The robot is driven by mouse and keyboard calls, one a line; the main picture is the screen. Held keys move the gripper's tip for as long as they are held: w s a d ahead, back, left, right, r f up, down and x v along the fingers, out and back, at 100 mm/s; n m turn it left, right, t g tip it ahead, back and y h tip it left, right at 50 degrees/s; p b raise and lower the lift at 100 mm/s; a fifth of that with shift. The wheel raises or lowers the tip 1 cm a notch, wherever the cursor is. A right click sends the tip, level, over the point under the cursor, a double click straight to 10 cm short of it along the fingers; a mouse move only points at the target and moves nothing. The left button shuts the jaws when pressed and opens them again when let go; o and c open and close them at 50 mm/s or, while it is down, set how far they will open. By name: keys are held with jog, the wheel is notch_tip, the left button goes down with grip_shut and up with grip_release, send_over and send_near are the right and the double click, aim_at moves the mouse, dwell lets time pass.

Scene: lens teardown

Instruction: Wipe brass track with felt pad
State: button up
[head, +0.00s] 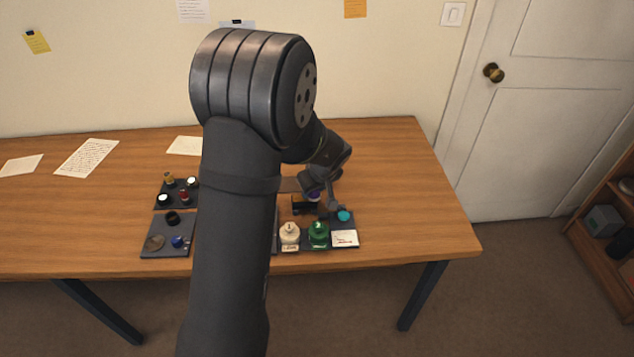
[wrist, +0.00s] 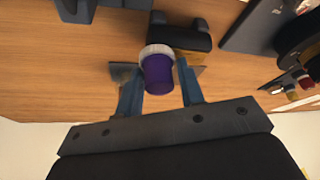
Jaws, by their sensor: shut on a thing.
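My gripper (wrist: 157,76) is shut on a purple cylinder with a whitish rim (wrist: 158,70), which appears to be the felt pad. The whitish end points away from my palm. In the head view my gripper (head: 318,197) is low over the right part of the table, partly hidden by my own arm.
A teal-topped item (head: 344,216) is close right of my gripper. Dark trays (head: 160,248) with small parts lie left. The table's right end is clear.

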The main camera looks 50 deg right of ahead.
jog(key=shift+w+a, duration=2.15)
jog(key=shift+a, duration=0.05)
jog(key=shift+s+d, duration=2.4)
jog(key=shift+s+d+r, duration=0.1)
jog(key=shift+s+d, duration=0.05)
jog(key=shift+r, duration=3.95)
